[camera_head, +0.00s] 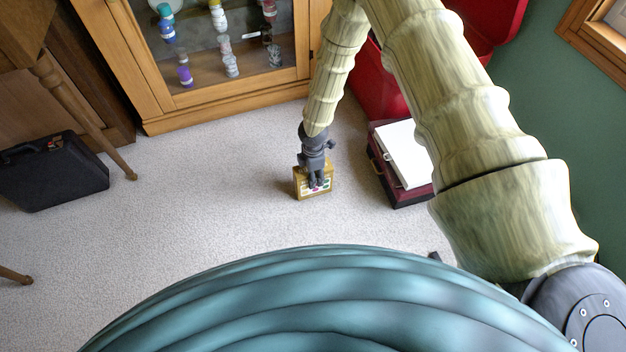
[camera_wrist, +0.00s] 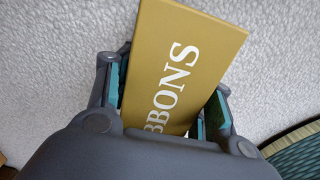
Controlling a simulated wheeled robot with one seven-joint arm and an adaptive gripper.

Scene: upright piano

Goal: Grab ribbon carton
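The ribbon carton (camera_head: 300,186) is a small gold box with a coloured front, standing on the carpet in the head view. In the wrist view, the gold carton (camera_wrist: 180,60) shows white lettering ending in "BBONS"; its lower end is hidden by my gripper. My gripper (camera_head: 316,184) is down at the carton, overlapping its upper front. In the wrist view, my gripper's fingers (camera_wrist: 165,108) are spread wide, one on each side of the carton, which sits turned at an angle between the teal pads. Firm contact on both sides does not show.
A dark red case (camera_head: 393,190) with a white top stands right of the carton. A glass-fronted wooden cabinet (camera_head: 225,98) is behind. A black case (camera_head: 55,172) and a wooden leg (camera_head: 95,125) are at left. Carpet around the carton's left and front is clear.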

